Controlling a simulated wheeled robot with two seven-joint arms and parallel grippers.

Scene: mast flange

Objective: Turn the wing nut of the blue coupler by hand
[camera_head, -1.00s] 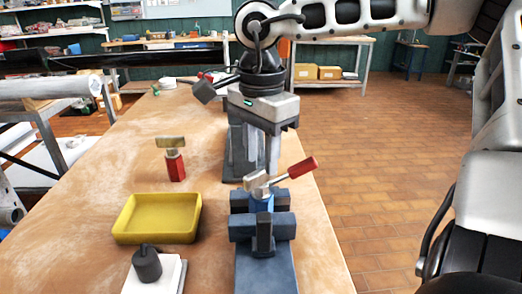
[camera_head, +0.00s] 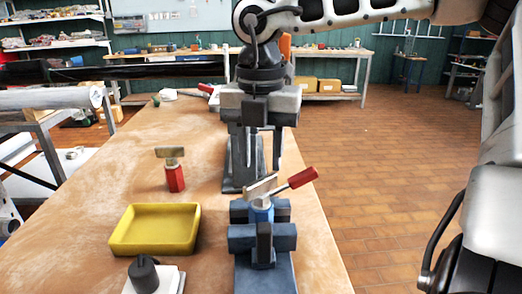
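The blue coupler (camera_head: 261,213) sits upright in a blue-grey clamp block (camera_head: 243,237) near the front of the workbench. Its metal wing nut (camera_head: 260,187) is on top, and a red-handled lever (camera_head: 303,178) slants up to the right from it. My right gripper (camera_head: 264,163) points down above and just behind the wing nut. Its two fingers look apart with a gap between them, and nothing shows in it. I cannot tell exact depth, but the fingertips look clear of the nut. My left gripper is out of view.
A red coupler (camera_head: 174,178) with its own metal wing piece stands left of the blue one. A yellow tray (camera_head: 153,250) and a black weight-like object (camera_head: 144,274) on a white block are nearer.

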